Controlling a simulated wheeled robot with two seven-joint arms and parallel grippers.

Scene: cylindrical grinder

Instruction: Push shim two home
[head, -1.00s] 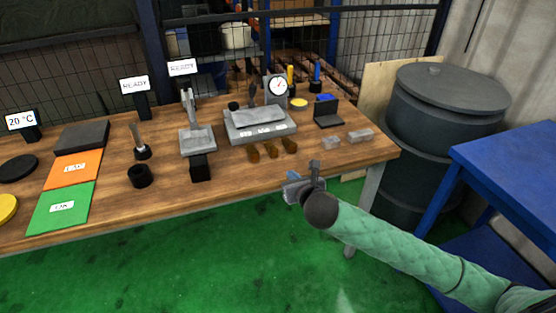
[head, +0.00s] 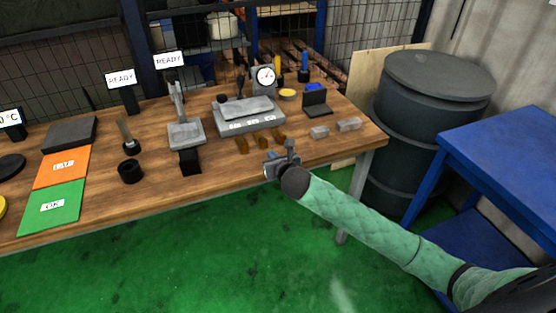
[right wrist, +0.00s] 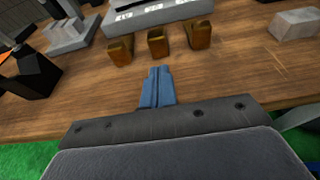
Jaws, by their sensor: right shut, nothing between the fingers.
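Three brass-brown shims stick out in a row at the front of a grey slotted block (head: 250,121) on the wooden bench: a left one (head: 241,145), a middle one (head: 262,141) and a right one (head: 279,137). In the right wrist view they also show as the left (right wrist: 120,50), middle (right wrist: 158,43) and right (right wrist: 199,36) shims. My right gripper (right wrist: 160,72) is shut and empty, its blue fingertips pointing at the middle shim with a gap of bare wood between. In the head view the right gripper (head: 282,160) is at the bench's front edge. My left gripper is out of view.
A black block (head: 190,162) and a grey press (head: 186,132) stand left of the shims. Two pale grey blocks (head: 348,125) lie to the right. A dial gauge (head: 265,76) stands behind the slotted block. A dark drum (head: 425,120) and blue table (head: 510,150) are at right.

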